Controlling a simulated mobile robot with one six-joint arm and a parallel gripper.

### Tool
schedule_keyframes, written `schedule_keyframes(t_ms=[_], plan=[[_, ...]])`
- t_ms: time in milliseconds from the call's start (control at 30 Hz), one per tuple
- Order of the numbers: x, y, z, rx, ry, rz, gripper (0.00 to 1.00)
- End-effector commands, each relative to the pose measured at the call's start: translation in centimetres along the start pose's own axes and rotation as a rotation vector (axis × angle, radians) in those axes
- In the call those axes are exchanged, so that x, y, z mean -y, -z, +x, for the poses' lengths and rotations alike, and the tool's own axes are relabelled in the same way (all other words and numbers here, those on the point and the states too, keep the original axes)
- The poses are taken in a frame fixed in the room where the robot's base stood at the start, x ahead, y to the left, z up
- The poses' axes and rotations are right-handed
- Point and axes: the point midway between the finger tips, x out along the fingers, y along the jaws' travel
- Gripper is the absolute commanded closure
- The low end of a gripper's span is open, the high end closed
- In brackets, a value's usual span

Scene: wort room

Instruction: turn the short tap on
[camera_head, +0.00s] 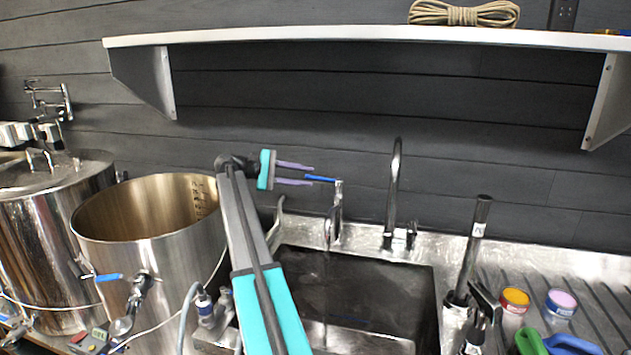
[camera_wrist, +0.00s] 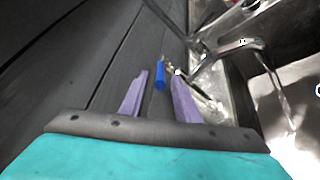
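The short tap (camera_head: 335,215) stands at the back left of the sink, with a blue lever (camera_head: 320,179) on top pointing left. In the wrist view the blue lever (camera_wrist: 160,75) shows between and just beyond my fingertips, nearer the right finger. A clear streak like running water (camera_wrist: 279,90) hangs below a spout (camera_wrist: 250,44) there. My gripper (camera_head: 312,174) is open, its two purple fingers apart and pointing right at the lever's end. I cannot tell whether either finger touches it.
A steel pot (camera_head: 150,250) is at left. A white shelf (camera_head: 350,35) runs above. Jars (camera_head: 515,300) and a dark upright tube (camera_head: 473,240) stand at right.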

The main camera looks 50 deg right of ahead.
Motion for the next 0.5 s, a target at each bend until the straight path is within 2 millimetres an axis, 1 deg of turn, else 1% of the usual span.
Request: schedule_keyframes(t_ms=[33, 100, 300, 500], plan=[[0.0, 0.1, -1.0, -0.002, -0.001, 0.0, 0.71], [0.0, 0.1, -2.2, -0.002, -0.002, 0.0, 0.71], [-0.1, 0.1, -5.0, -0.002, -0.001, 0.0, 0.71], [-0.1, 0.1, -6.3, -0.001, -0.001, -0.001, 0.71]])
